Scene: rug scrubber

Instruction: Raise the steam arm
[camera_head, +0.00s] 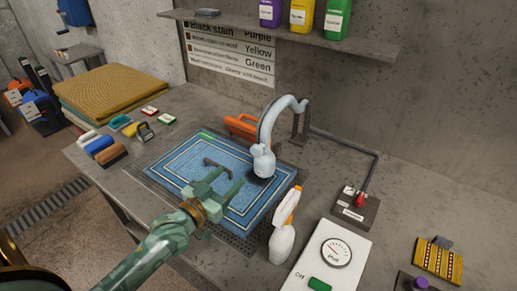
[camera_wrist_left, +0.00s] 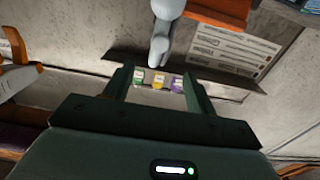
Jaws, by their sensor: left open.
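The steam arm (camera_head: 268,128) is a pale grey curved tube on a dark bracket. Its rounded head (camera_head: 262,161) hangs low over the right part of the blue rug (camera_head: 190,170), above or at a dark patch; I cannot tell if it touches. The rug lies flat on a dark mesh and has a dark stain-like mark. My left gripper (camera_head: 229,180) is open and empty over the rug, just left of and nearer than the head. In the left wrist view the steam arm (camera_wrist_left: 160,38) shows beyond the open fingers. My right gripper is not in view.
A white spray bottle (camera_head: 283,228) stands close right of my left gripper. An orange-handled tool (camera_head: 241,127) lies behind the rug. A control box with a red knob (camera_head: 359,200) and a white dial panel (camera_head: 335,255) are at right. Brushes (camera_head: 103,150) line the left edge.

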